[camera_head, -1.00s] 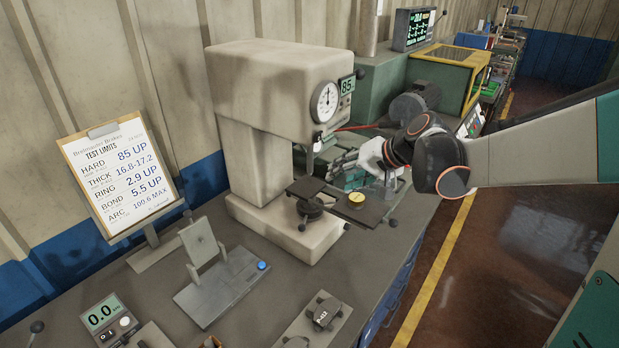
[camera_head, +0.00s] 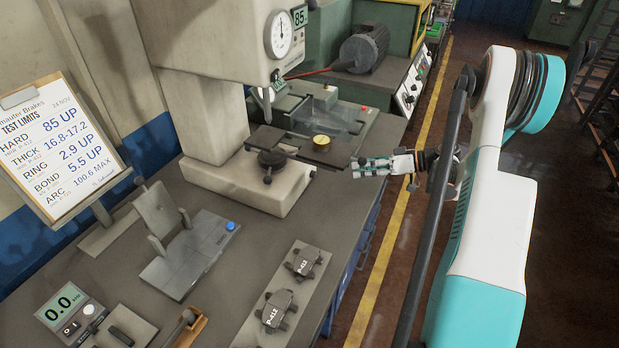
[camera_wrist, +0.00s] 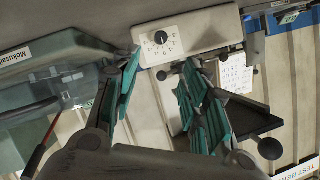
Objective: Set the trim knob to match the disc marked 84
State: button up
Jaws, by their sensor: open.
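The trim knob (camera_wrist: 160,38) is a black knob on a pale plate with a marked scale, at the top middle of the wrist view. Its setting is too small to read. My gripper (camera_wrist: 163,65) is open and empty, with its teal fingers spread on either side below the knob in the picture, apart from it. In the head view my gripper (camera_head: 356,169) points left at the bench's right edge. A brass-coloured disc (camera_head: 321,142) lies on a dark plate beside the tester; its marking is not readable. The tester's display (camera_head: 299,16) reads 85.
The beige tester (camera_head: 215,55) has a round gauge (camera_head: 284,33) and a small anvil (camera_head: 271,158). A limits card (camera_head: 62,150) stands at left. Floor right of the bench is clear.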

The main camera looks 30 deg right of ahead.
aim_at(313, 175)
jog(key=shift+w+a+f, duration=0.1)
jog(key=shift+a+f, duration=0.25)
jog(key=shift+f, duration=0.1)
jog(key=b+x, duration=0.4)
jog(key=x, duration=0.9)
grip_shut()
